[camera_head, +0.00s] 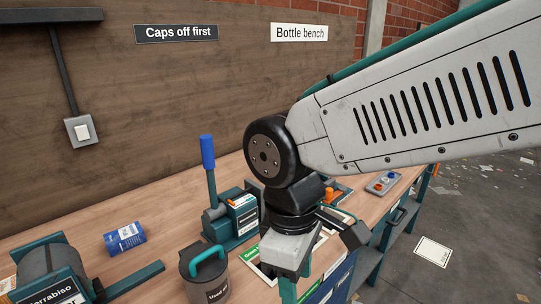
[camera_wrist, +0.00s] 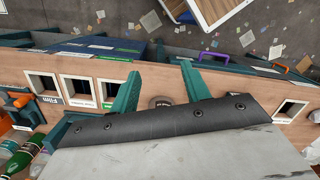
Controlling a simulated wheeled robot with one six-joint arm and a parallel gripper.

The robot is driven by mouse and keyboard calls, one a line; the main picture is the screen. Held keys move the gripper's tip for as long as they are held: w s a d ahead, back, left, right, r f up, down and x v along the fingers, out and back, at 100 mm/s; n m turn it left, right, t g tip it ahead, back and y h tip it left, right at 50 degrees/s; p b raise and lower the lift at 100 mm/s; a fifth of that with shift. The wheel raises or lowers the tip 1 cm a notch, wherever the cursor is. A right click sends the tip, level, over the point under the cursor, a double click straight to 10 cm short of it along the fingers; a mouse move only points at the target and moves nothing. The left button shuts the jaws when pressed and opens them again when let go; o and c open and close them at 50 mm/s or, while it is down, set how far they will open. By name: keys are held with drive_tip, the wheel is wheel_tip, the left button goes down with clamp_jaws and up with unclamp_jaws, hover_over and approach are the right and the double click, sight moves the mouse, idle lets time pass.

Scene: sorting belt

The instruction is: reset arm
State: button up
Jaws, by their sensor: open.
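My arm reaches in from the upper right in the head view and bends down over the bench (camera_head: 165,235). My gripper (camera_wrist: 160,78) hangs above the front part of the bench. In the wrist view its two teal fingers stand well apart with nothing between them. In the head view the lower part of the gripper is cut off by the bottom edge of the picture, and the wrist hides part of the bench behind it.
A lever press with a blue handle (camera_head: 207,152), a grey can with a teal handle (camera_head: 205,285) and a lying blue can (camera_head: 125,238) are left of my gripper. The wrist view shows labelled square openings (camera_wrist: 80,91) and a green bottle (camera_wrist: 17,160). Litter covers the floor.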

drive_tip(key=s+d+r+m+t, duration=0.1)
drive_tip(key=s+d+m, duration=0.1)
drive_tip(key=d+m, duration=0.4)
drive_tip(key=s+d+r+m+t+y, duration=0.1)
drive_tip(key=d+m, duration=0.6)
drive_tip(key=d, duration=0.9)
drive_tip(key=shift+s+d+r, duration=0.4)
drive_tip(key=shift+s+r, duration=0.15)
drive_tip(key=shift+r, duration=0.15)
